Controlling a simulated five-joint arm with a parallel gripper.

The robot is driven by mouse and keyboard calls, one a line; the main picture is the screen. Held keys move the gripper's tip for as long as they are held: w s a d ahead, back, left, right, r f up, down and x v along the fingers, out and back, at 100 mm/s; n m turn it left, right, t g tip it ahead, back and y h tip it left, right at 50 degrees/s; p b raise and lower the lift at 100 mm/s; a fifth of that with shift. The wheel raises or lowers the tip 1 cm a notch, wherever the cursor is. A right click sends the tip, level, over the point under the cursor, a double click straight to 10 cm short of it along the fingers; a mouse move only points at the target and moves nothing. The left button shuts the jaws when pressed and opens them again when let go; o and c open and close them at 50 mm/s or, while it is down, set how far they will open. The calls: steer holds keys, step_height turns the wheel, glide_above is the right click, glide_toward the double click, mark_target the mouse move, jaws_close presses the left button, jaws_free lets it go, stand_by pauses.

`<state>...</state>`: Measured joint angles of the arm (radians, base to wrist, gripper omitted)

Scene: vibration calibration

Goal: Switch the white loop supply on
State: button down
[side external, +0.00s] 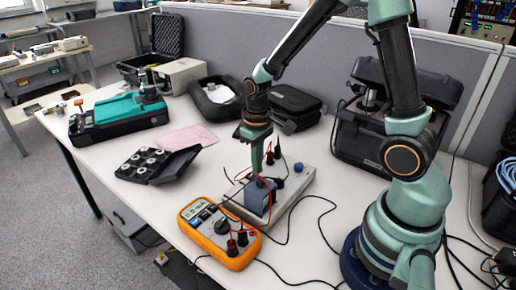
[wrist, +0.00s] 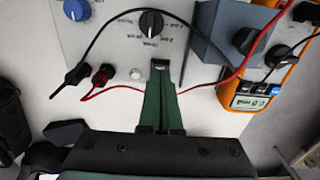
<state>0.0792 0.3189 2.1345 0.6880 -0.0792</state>
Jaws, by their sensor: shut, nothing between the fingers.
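The white loop supply (side external: 296,188) lies on the table in front of my arm. In the wrist view its pale panel (wrist: 200,68) carries a black pointer knob (wrist: 151,24), a blue knob (wrist: 76,10), and black and red plugs (wrist: 102,75). A small round silvery part (wrist: 137,74) sits on the panel just left of the fingertips. My gripper (side external: 257,172) points down over the supply, its green fingers shut and empty. In the wrist view the fingertips (wrist: 160,68) overlap a small dark part at the panel's edge. I cannot tell whether they touch it, or the switch's position.
An orange multimeter (side external: 220,232) stands in front of the supply, with red and black leads running between them. A grey-blue box (side external: 258,196) is at the supply's front. A black case of weights (side external: 150,163) lies left.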

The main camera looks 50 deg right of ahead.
steer(key=shift+f, duration=0.9)
stand_by(0.3)
steer(key=shift+r, duration=3.55)
steer(key=shift+r, duration=0.1)
steer(key=s+a+r+t, duration=0.1)
steer(key=s+r+t, duration=0.1)
steer(key=r, duration=0.4)
steer(key=s+a+r+t, duration=0.1)
steer(key=s+r+t, duration=0.2)
steer(key=r, duration=0.3)
steer(key=shift+s+a+r+t, duration=0.3)
steer(key=shift+s+a, duration=0.1)
steer(key=shift+s, duration=0.5)
